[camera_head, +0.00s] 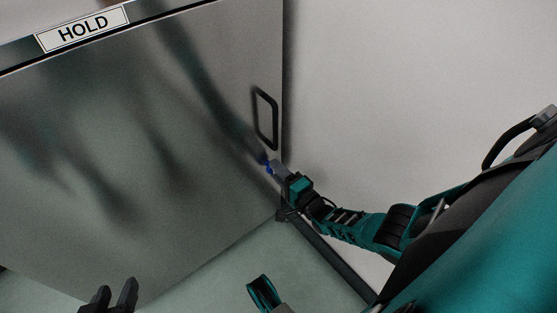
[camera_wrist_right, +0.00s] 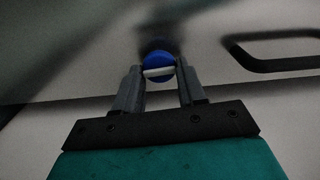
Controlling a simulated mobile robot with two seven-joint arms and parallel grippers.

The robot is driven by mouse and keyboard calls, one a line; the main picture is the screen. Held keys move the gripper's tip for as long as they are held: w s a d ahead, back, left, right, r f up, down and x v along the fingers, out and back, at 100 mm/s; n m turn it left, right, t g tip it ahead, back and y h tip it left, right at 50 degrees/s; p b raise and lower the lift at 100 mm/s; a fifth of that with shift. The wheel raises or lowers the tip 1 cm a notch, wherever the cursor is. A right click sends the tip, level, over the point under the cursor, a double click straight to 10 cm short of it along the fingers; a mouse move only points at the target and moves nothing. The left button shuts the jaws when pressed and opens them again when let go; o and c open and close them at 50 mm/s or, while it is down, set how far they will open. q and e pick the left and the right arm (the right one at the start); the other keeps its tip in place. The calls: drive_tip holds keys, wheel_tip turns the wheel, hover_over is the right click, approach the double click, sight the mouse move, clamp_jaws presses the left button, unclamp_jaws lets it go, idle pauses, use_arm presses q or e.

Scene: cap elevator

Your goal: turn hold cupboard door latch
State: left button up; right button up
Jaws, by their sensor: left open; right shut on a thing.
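The grey metal cupboard door (camera_head: 150,130) carries a HOLD label (camera_head: 83,29) along its top edge. A blue round latch (camera_head: 267,166) sits near the door's right edge, below the black handle. My right gripper (camera_head: 271,168) is at the latch. In the right wrist view the blue latch (camera_wrist_right: 158,67), with a pale bar across it, is between the fingertips of my right gripper (camera_wrist_right: 160,78), which are shut on it. My left gripper (camera_head: 115,292) is open and empty at the bottom left, apart from the door; only its fingertips show.
A black loop handle (camera_head: 265,118) stands out from the door just above the latch; it also shows in the right wrist view (camera_wrist_right: 280,50). A plain pale wall (camera_head: 400,80) is to the right. Pale green floor (camera_head: 215,275) lies below the door.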

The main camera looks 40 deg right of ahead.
drive_tip(key=shift+m, duration=0.5)
drive_tip(key=o, duration=0.9)
use_arm(q)
drive_tip(key=shift+s+f, duration=0.1)
drive_tip(key=shift+s, duration=0.05)
use_arm(e)
drive_tip(key=shift+o, duration=0.5)
drive_tip(key=shift+s, duration=0.1)
use_arm(q)
drive_tip(key=a+r+p, duration=0.1)
drive_tip(key=p, duration=0.2)
drive_tip(key=shift+r+y, duration=0.15)
drive_tip(key=shift+y, duration=0.15)
use_arm(e)
drive_tip(key=s+d, duration=0.1)
drive_tip(key=s, duration=1.1)
drive_tip(key=shift+s, duration=0.35)
use_arm(q)
drive_tip(key=shift+d+r, duration=0.1)
